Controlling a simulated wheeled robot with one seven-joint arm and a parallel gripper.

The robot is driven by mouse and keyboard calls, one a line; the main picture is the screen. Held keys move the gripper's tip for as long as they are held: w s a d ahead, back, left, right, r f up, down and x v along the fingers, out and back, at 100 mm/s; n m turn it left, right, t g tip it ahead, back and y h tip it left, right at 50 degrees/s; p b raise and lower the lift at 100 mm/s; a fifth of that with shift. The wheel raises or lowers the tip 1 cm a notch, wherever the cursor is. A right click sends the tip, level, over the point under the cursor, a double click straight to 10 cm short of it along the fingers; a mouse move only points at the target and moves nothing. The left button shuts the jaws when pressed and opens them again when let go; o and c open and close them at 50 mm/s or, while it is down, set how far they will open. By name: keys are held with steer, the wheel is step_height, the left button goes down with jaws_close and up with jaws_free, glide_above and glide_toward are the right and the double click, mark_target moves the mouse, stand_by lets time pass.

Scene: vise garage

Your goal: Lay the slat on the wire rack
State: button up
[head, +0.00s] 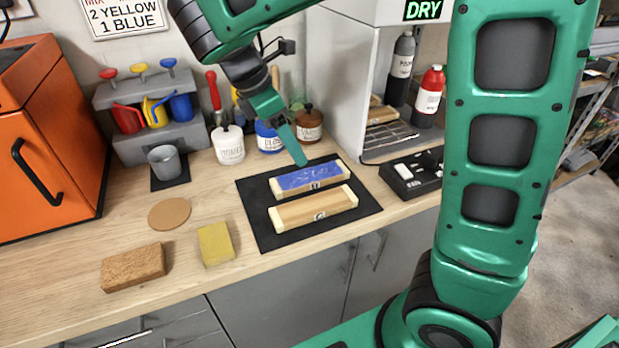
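Two slats lie side by side on a black mat (263,222). The rear slat (308,180) has a blue top with bare wooden ends, and the front slat (313,207) is plain wood. The wire rack (390,138) is inside the open white cabinet at the right, with a wooden piece (381,114) at its back. My gripper (298,158) points down just above and behind the blue slat. Its fingers overlap in this view, so I cannot see the gap between them or whether they touch the slat.
A black switch box (412,176) sits right of the mat, in front of the cabinet (340,65). Bottles (229,145) stand behind the mat. A brown block (133,267), yellow sponge (215,244) and round disc (169,214) lie left. The front-left bench is partly clear.

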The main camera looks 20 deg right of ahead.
mark_target(310, 175)
steer(key=x, duration=0.4)
steer(key=shift+d+f, duration=0.2)
steer(key=shift+f, duration=0.15)
steer(key=x, duration=0.4)
steer(key=shift+s+d, duration=0.1)
steer(key=shift+s, duration=0.3)
steer(key=shift+d+f, duration=0.2)
steer(key=shift+f, duration=0.3)
steer(key=c, duration=1.3)
steer(key=shift+c, duration=0.2)
